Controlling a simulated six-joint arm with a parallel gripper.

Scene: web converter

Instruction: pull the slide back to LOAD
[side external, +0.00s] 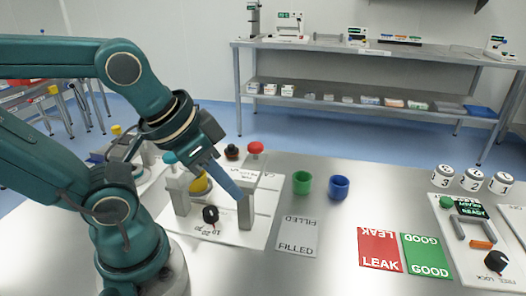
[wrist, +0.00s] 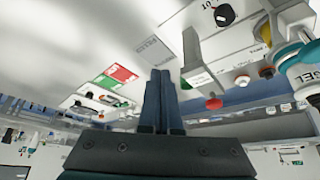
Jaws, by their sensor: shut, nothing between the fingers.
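My gripper (side external: 238,194) is shut and empty, its blue fingers slanting down to the right, with the tips at or just in front of the top of a grey post (side external: 246,212). I cannot tell whether they touch. In the wrist view the two fingers (wrist: 161,74) lie side by side with nothing between them. The post stands on a white panel (side external: 262,192) with a second grey post (side external: 181,195) and a yellow roll (side external: 200,184) partly behind my gripper.
A black knob (side external: 210,214) and red button (side external: 255,148) sit on the panel. Green (side external: 302,182) and blue (side external: 339,187) cups stand to the right. FILLED (side external: 297,236), LEAK (side external: 381,248) and GOOD (side external: 427,256) cards lie flat. A second panel (side external: 466,270) has an orange bar (side external: 482,244).

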